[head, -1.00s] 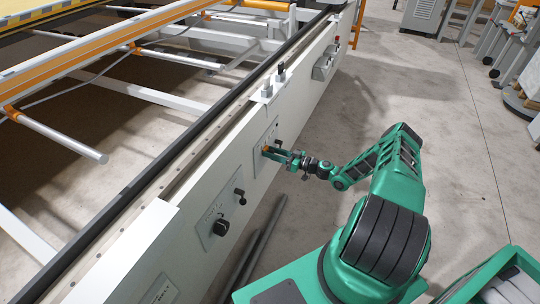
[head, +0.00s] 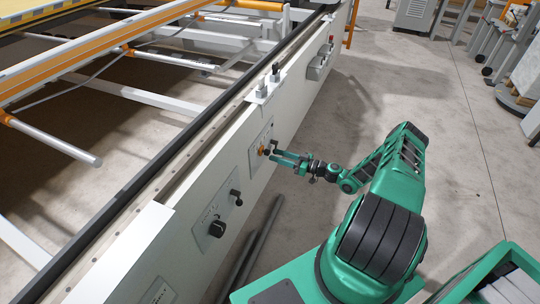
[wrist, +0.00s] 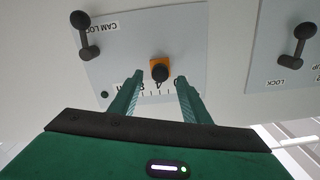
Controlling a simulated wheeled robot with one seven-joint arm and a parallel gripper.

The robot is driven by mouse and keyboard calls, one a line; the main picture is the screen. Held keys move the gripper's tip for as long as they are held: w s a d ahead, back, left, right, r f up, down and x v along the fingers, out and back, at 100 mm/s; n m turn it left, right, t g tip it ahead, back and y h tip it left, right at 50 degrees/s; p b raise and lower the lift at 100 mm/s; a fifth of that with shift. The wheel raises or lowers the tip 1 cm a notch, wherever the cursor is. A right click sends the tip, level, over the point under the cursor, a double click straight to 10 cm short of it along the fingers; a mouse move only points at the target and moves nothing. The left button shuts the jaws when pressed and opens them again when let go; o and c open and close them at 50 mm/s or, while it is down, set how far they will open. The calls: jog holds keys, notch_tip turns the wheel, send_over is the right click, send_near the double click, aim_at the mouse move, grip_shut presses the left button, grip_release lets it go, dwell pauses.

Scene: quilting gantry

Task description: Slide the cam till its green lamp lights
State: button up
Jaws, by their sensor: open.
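The cam is an orange block with a black round knob (wrist: 159,72) on a light grey plate (wrist: 185,30) with a printed scale; it also shows as a small orange spot in the head view (head: 261,151). A small dark round spot (wrist: 104,94) sits on the plate, possibly the lamp; no green light shows. A black lever (wrist: 86,38) stands beside the "CAM LOCK" label. My gripper (wrist: 157,76) is open and empty, its fingers pointing at the plate on either side of the knob. In the head view my gripper (head: 276,157) is close to the panel; contact cannot be told.
A second plate with a black "LOCK" lever (wrist: 304,35) is to the right in the wrist view. The head view shows a black knob (head: 217,229) and lever (head: 235,196) nearer on the white beam (head: 190,195). Dark rods (head: 258,243) lie along its foot.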

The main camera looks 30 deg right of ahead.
jog(key=shift+v, duration=2.65)
jog(key=s+a+r+m+g+h, duration=0.15)
jog(key=s+r+g, duration=0.35)
jog(key=r, duration=0.5)
jog(key=s+a+r+g+h, duration=0.1)
jog(key=s+r+g+h, duration=0.3)
jog(key=r, duration=0.5)
jog(key=s+a+r+m+g+h, duration=0.1)
jog(key=s+a+r+g+h, duration=0.1)
jog(key=s+r+g, duration=0.6)
jog(key=s+a+r+m+t+h, duration=0.1)
jog(key=s+a+r+m, duration=0.1)
jog(key=s+r+m, duration=0.2)
jog(key=s+a+r+m+t+h, duration=0.1)
jog(key=s+r+m, duration=0.3)
jog(key=s+r, duration=0.7)
jog(key=s+h, duration=0.1)
jog(key=s, duration=0.6)
jog(key=shift+s+a+r+t, duration=0.2)
jog(key=shift+s+a+t, duration=0.1)
jog(key=shift+a, duration=0.1)
jog(key=shift+m, duration=0.25)
